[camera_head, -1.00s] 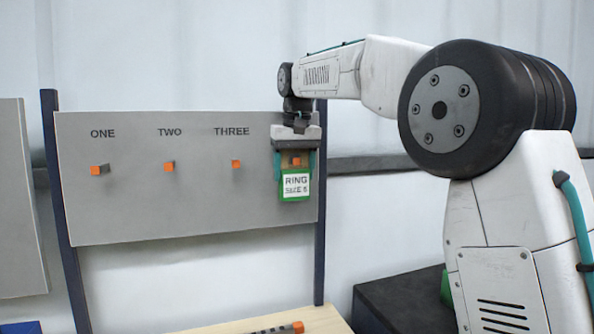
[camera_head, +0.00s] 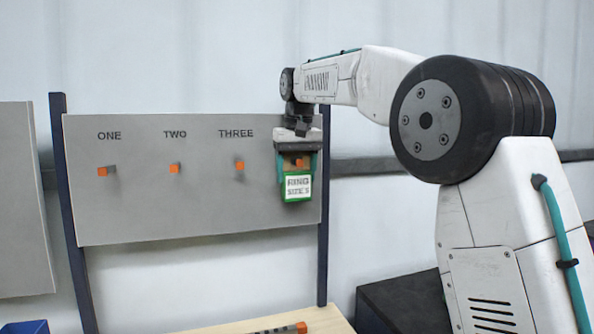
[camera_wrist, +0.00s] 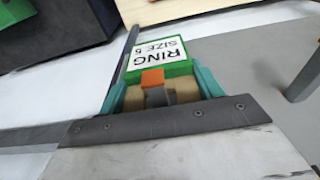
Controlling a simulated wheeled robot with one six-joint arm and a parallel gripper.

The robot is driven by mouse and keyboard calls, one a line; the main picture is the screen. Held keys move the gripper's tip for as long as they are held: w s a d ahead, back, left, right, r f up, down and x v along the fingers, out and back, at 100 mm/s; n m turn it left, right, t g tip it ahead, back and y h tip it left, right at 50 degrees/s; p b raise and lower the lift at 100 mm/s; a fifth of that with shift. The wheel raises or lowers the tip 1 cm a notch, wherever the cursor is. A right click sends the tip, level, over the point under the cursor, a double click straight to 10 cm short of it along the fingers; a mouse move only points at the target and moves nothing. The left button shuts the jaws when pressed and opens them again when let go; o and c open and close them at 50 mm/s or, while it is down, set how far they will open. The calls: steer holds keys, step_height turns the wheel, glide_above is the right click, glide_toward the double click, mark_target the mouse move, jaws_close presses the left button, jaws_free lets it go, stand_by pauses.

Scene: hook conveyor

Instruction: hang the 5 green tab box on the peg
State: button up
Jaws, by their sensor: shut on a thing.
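The green box (camera_head: 297,188) with a white label reading "RING SIZE 5" hangs upright in front of the right end of a grey board. It also shows in the wrist view (camera_wrist: 160,68). My gripper (camera_head: 297,164) is shut on its upper part, one teal finger on each side. The orange-tipped fourth peg (camera_head: 299,162) shows between the fingers, in front of the tan upper part of the box. In the wrist view the peg tip (camera_wrist: 152,78) projects past that part; the tab's hole is hidden. Any label above this peg is hidden by my gripper.
The grey board (camera_head: 150,215) bears bare orange-tipped pegs under ONE (camera_head: 103,171), TWO (camera_head: 175,168) and THREE (camera_head: 239,166). Dark posts flank it. A wooden surface (camera_head: 325,321) with an orange-tipped item (camera_head: 300,327) lies below, and a dark block (camera_head: 400,303) stands at right.

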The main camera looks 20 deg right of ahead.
steer(key=shift+w+f, duration=0.2)
steer(key=shift+w, duration=0.1)
steer(key=o, duration=1.1)
